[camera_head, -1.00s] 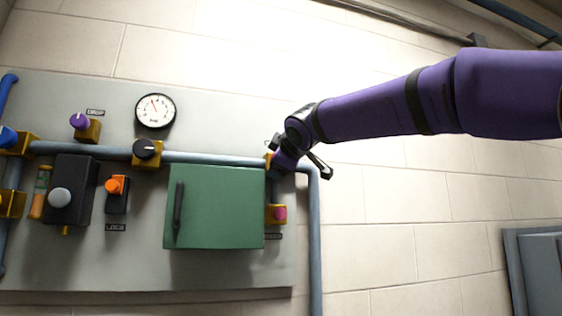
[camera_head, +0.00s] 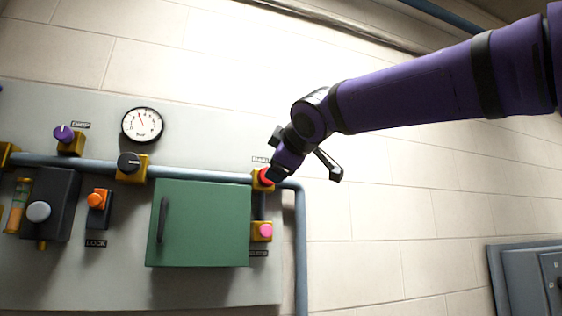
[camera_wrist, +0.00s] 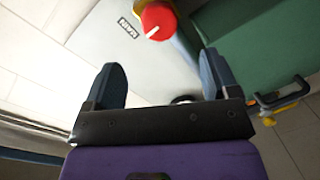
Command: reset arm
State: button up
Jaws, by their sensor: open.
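My gripper (camera_head: 277,172) is at the end of my purple arm, which reaches in from the upper right of the head view. In the wrist view my gripper (camera_wrist: 162,72) has its two dark fingers wide apart with nothing between them. A red knob (camera_head: 265,177) on a yellow valve body is close to the fingertips in the head view, partly hidden by the gripper. In the wrist view the red knob (camera_wrist: 158,20), with a white mark, lies beyond the fingertips beside a label reading MAIN. The knob appears apart from both fingers.
A green box (camera_head: 205,225) with a dark handle protrudes from the grey panel (camera_head: 110,285). A pink button (camera_head: 265,231) is below the red knob. A blue-grey pipe (camera_head: 300,250) bends down at the panel's right edge. Bare wall (camera_head: 370,225) lies to the right.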

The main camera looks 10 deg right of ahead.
dwell(0.3)
jog(key=s+d+f+m+g+h, duration=0.1)
jog(key=s+d+f+m+g, duration=0.25)
jog(key=s+d+f, duration=0.5)
jog(key=s+d+f+m+g+h, duration=0.2)
jog(key=s+d+f+m, duration=0.25)
jog(key=f, duration=0.75)
jog(key=s+d+f+m+g+h, duration=0.1)
jog(key=s+d+f+m+g, duration=0.2)
jog(key=s+d+f, duration=0.5)
jog(key=s+f+m+g, duration=0.1)
jog(key=s+f+m, duration=0.1)
jog(key=f, duration=0.4)
jog(key=s+f+m+g, duration=0.1)
jog(key=s+f+m, duration=0.1)
jog(key=s+f, duration=0.2)
notch_tip(320, 180, down, 3)
jog(key=shift+s+d+f+y, duration=0.1)
jog(key=shift+s+d+y, duration=0.05)
jog(key=shift+s+y, duration=0.25)
jog(key=shift+w+g, duration=0.1)
jog(key=shift+g, duration=0.15)
